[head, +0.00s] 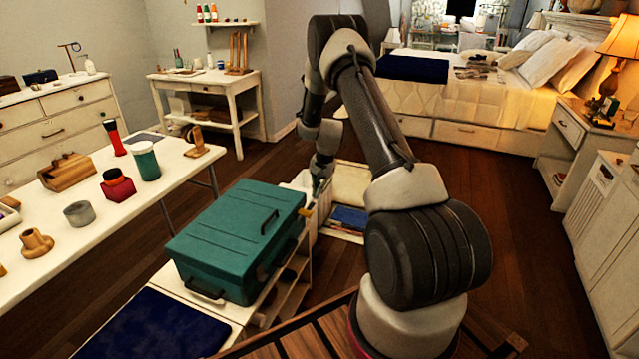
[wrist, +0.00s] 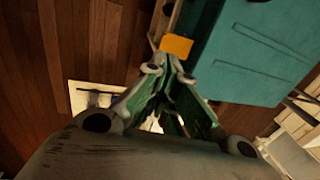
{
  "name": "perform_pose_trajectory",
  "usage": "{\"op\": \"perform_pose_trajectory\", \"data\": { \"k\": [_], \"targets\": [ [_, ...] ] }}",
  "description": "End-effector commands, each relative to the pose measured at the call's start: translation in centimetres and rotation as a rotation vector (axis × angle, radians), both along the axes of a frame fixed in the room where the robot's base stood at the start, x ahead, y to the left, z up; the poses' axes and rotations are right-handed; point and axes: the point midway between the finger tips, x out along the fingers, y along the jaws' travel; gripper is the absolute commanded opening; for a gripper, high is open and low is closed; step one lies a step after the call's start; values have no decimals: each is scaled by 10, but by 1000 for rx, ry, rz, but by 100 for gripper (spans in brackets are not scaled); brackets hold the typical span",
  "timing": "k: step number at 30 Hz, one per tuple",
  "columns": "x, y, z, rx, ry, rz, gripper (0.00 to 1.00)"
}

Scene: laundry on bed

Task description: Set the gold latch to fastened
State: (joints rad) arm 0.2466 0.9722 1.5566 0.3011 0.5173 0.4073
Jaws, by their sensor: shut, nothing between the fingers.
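The teal box (head: 228,222) with a ribbed lid sits closed on a low white shelf unit. It also fills the upper right of the wrist view (wrist: 255,50). The gold latch (wrist: 176,46) shows as a small orange-yellow plate at the box's edge, just beyond my fingertips. In the head view a small gold bit of it (head: 303,212) shows at the box's right side. I cannot tell its setting. My gripper (wrist: 168,68) is shut and empty, its tips close to the latch; I cannot tell whether they touch. In the head view my gripper (head: 320,184) is partly hidden beside the box.
The white shelf unit (head: 294,282) carries the box and a dark blue cloth (head: 155,330). A long white table (head: 110,200) with cups and wooden pieces stands left. An open pale container with blue contents (head: 349,217) is on the floor behind.

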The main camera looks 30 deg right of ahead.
Motion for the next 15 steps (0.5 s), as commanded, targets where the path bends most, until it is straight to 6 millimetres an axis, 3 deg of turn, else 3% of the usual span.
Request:
{"op": "perform_pose_trajectory", "data": {
  "k": [7, 15],
  "targets": [
    [7, 6, -49, -1, 2, 1, 0],
    [11, 8, -71, -2, 0, 0, 0]
  ]
}}
